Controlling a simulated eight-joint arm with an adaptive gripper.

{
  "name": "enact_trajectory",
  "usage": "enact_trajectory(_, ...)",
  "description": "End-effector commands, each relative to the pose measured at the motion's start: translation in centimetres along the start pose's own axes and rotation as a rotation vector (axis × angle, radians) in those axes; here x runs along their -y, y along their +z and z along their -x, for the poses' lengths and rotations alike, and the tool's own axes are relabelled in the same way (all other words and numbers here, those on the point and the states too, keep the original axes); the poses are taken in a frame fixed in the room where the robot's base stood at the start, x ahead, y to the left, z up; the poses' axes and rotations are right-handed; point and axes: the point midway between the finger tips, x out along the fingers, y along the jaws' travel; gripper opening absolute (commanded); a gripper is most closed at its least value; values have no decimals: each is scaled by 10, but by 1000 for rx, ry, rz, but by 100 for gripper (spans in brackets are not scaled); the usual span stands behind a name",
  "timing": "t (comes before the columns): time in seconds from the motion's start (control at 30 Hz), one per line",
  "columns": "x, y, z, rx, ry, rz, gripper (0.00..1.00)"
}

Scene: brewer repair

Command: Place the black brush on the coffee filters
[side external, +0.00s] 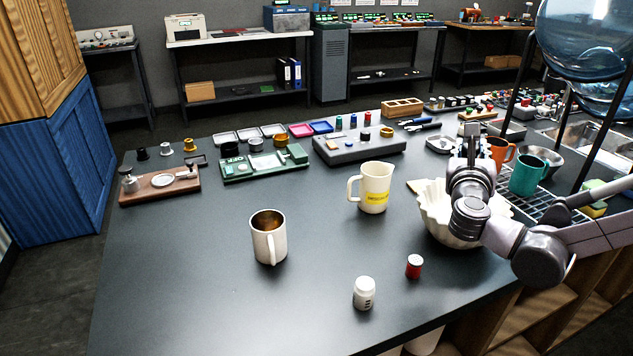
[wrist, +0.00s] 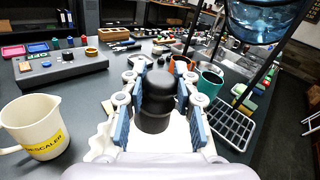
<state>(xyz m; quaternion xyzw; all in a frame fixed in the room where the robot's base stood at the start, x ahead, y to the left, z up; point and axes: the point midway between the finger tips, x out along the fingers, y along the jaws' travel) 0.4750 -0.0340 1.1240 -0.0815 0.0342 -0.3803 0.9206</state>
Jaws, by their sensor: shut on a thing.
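The coffee filters (side external: 432,222) are a white fluted stack at the right of the table. In the wrist view their pale rim (wrist: 102,142) shows below and around my gripper. My gripper (side external: 473,150) is over the filters in the side view. In the wrist view my gripper (wrist: 160,108) has its blue-padded fingers shut on the black brush (wrist: 157,98), a dark rounded knob above a wider body. The brush is in front of the white filters there; I cannot tell whether it touches them. My gripper mostly hides the brush in the side view.
A descaler jug (side external: 374,190) stands left of the filters. An orange mug (side external: 499,150), a teal mug (side external: 526,176) and a drying rack (wrist: 232,128) are close on the right. A beige mug (side external: 269,238), white bottle (side external: 364,294) and red canister (side external: 414,267) stand nearer the front.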

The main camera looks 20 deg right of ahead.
Motion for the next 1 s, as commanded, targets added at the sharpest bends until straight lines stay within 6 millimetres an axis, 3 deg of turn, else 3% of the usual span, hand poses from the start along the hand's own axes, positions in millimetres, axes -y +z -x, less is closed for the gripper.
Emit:
enact_trajectory(0.23,-28,-11,6,1,0,0,0)
enact_trajectory(0.4,-32,-16,6,0,0,0,0)
enact_trajectory(0.7,-37,-48,6,0,0,0,0)
enact_trajectory(1.0,-37,-52,6,0,0,0,0)
